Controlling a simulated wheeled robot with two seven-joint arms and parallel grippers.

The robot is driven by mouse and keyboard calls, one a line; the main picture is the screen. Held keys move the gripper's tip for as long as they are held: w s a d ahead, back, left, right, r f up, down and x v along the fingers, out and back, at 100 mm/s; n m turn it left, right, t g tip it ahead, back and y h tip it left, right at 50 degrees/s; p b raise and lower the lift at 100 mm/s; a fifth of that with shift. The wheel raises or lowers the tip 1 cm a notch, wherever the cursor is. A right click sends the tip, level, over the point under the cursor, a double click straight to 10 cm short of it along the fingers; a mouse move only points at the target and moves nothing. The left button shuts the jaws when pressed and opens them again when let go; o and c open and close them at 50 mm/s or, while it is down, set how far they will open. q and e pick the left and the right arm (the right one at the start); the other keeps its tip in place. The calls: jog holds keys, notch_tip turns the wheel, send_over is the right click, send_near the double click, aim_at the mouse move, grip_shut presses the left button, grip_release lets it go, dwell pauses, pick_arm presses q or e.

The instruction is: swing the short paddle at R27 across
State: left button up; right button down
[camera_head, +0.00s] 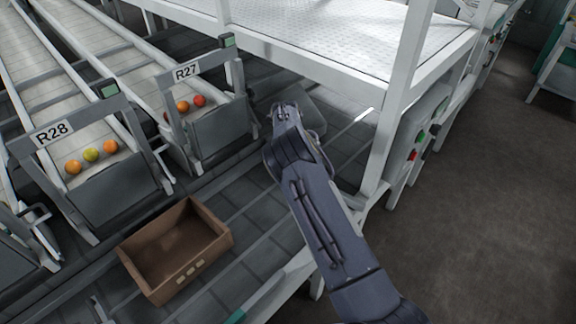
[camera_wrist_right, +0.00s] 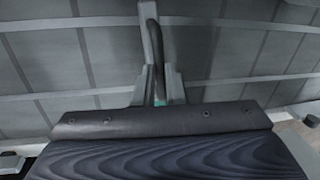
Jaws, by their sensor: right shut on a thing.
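The R27 lane end (camera_head: 186,71) stands left of my right arm in the head view, with a dark grey front flap (camera_head: 222,130) below its sign. My right arm reaches in from the bottom right, and its wrist is beside the right side of R27. In the right wrist view my right gripper (camera_wrist_right: 155,60) is shut on a thin dark bar (camera_wrist_right: 155,38), which seems to be the short paddle. In the head view my wrist hides the fingers and most of the paddle. My left gripper is not in view.
A brown open crate (camera_head: 205,215) sits empty on the grey roller conveyor (camera_head: 262,205).

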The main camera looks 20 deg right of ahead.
jog(key=d, duration=0.1)
jog(key=w+d+m, duration=0.1)
jog(key=d+b, duration=0.1)
jog(key=shift+w+d+m, duration=0.1)
jog(key=shift+w+m, duration=0.15)
jog(key=shift+m, duration=0.15)
jog(key=shift+d+r, duration=0.1)
jog(key=c, duration=1.5)
grip_release()
jog(key=v, duration=0.7)
jog(key=shift+w+r, duration=0.1)
jog(key=shift+r, duration=0.25)
